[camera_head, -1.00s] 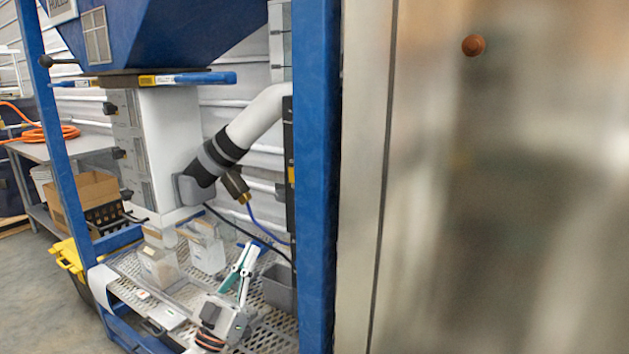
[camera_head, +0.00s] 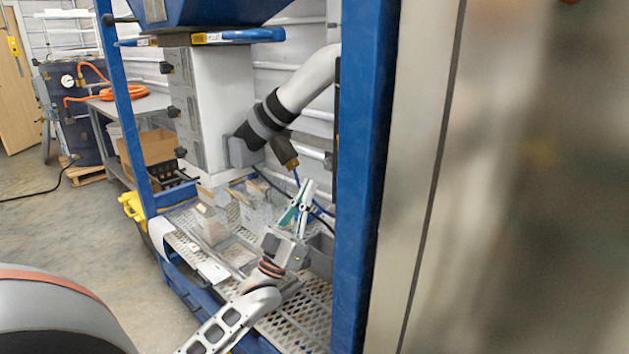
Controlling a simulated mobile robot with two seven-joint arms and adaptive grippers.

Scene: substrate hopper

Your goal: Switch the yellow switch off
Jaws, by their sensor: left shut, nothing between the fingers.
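I cannot make out a yellow switch in this view. My left gripper (camera_head: 303,192), with teal and white fingers, is shut and empty. It points upward above the perforated metal shelf (camera_head: 300,322) inside the blue frame, below the grey pipe. Its wrist and arm come up from the bottom of the view. My right gripper does not show.
A blue post (camera_head: 365,180) stands close right of my left gripper, with a blurred metal panel (camera_head: 430,180) beyond it. Clear containers (camera_head: 209,226) stand on the shelf to the gripper's left. The grey pipe (camera_head: 300,88) slants down above. Open floor (camera_head: 75,235) lies left.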

